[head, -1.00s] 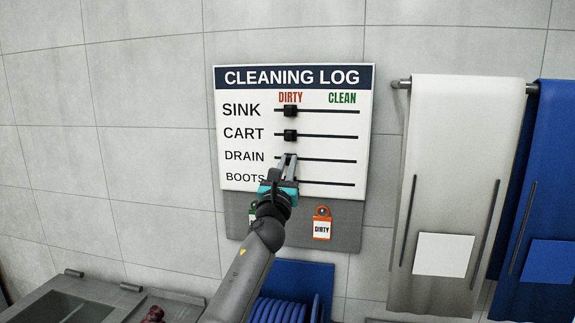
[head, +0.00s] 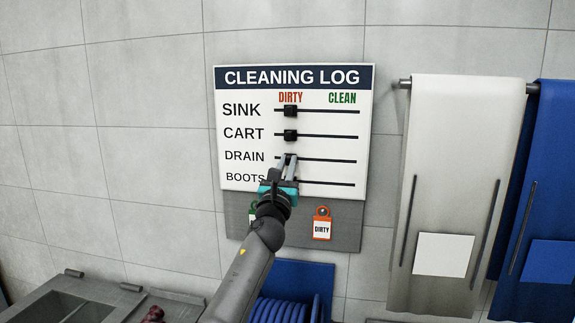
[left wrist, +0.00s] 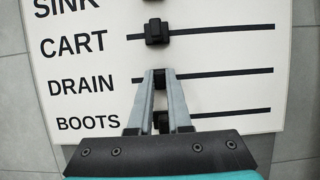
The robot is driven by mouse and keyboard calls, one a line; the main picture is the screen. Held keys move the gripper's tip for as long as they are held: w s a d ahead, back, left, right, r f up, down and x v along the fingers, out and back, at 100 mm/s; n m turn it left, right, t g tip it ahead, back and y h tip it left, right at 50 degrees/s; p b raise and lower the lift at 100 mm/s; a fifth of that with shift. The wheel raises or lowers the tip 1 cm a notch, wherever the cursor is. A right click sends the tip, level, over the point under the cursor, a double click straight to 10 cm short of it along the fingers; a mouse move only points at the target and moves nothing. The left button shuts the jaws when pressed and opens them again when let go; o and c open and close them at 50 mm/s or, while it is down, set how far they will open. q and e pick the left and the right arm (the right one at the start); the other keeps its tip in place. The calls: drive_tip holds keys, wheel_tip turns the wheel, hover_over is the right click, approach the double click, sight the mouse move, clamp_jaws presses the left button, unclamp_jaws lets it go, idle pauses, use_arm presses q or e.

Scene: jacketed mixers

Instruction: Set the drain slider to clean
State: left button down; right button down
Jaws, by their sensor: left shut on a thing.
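The cleaning log board (head: 240,85) hangs on the tiled wall, with rows for sink, cart, drain and boots under DIRTY and CLEAN headings. The black drain slider (left wrist: 159,80) sits at the left end of its track, on the DIRTY side. My left gripper (head: 288,158) reaches up to the drain row and is shut on the drain slider. In the left wrist view its two fingertips (left wrist: 159,75) lie on either side of that knob. My right gripper is not in view.
The sink slider (head: 290,111) and cart slider (head: 290,135) are also at the dirty end. The boots slider (left wrist: 160,121) shows between my fingers, lower down. An orange DIRTY tag (head: 322,226) hangs below the board. Aprons (head: 440,170) hang at the right.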

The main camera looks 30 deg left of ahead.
sight(341, 157)
use_arm(q)
drive_tip(key=w+d+b, duration=0.1)
drive_tip(key=d, duration=0.3)
drive_tip(key=w+d+b, duration=0.1)
drive_tip(key=d, duration=0.3)
drive_tip(key=w+d+b, duration=0.1)
drive_tip(key=d, duration=0.3)
drive_tip(key=shift+b, duration=0.35)
drive_tip(key=shift+d, duration=0.1)
drive_tip(key=c, duration=0.8)
unclamp_jaws()
drive_tip(key=shift+w+d, duration=0.1)
drive_tip(key=shift+w, duration=0.05)
drive_tip(key=shift+c, duration=0.2)
